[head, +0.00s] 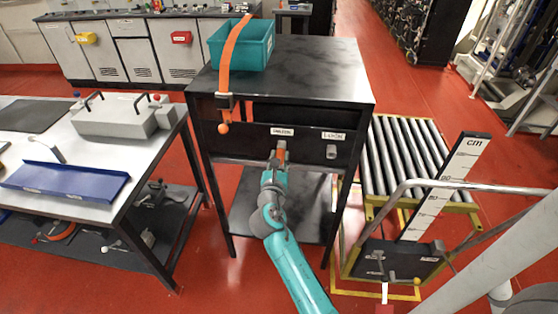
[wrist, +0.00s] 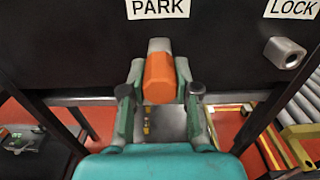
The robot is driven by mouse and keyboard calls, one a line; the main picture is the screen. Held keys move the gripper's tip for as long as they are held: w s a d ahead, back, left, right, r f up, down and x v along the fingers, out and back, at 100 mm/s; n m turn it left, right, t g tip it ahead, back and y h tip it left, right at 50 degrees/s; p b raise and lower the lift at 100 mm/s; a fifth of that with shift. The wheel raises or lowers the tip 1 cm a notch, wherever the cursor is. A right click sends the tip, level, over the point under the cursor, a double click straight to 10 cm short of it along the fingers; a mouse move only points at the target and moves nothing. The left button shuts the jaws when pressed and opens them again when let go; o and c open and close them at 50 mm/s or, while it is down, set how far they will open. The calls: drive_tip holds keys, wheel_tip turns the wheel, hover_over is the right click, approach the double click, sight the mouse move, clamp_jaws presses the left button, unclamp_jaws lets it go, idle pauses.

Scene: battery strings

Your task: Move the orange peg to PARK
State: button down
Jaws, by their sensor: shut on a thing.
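My gripper (wrist: 158,88) is shut on the orange peg (wrist: 158,80), with one finger on each side of it. The peg lines up under the white PARK label (wrist: 158,8) on the dark panel. A grey collar or socket shows at the peg's far end; I cannot tell how deep the peg sits in it. To the right, the grey LOCK socket (wrist: 285,52) under the LOCK label (wrist: 292,8) is empty. In the head view the gripper (head: 279,158) is at the panel front, below the PARK label (head: 282,131), and mostly hides the peg.
An orange strap (head: 231,60) hangs over the black table (head: 320,75) from a teal bin (head: 243,45), left of the gripper. A roller conveyor (head: 405,150) and a cm scale board (head: 445,185) stand right. A workbench (head: 80,150) stands left.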

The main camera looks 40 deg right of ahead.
drive_tip(key=c, duration=0.8)
unclamp_jaws()
drive_tip(key=shift+o, duration=0.2)
drive_tip(key=v, duration=1.2)
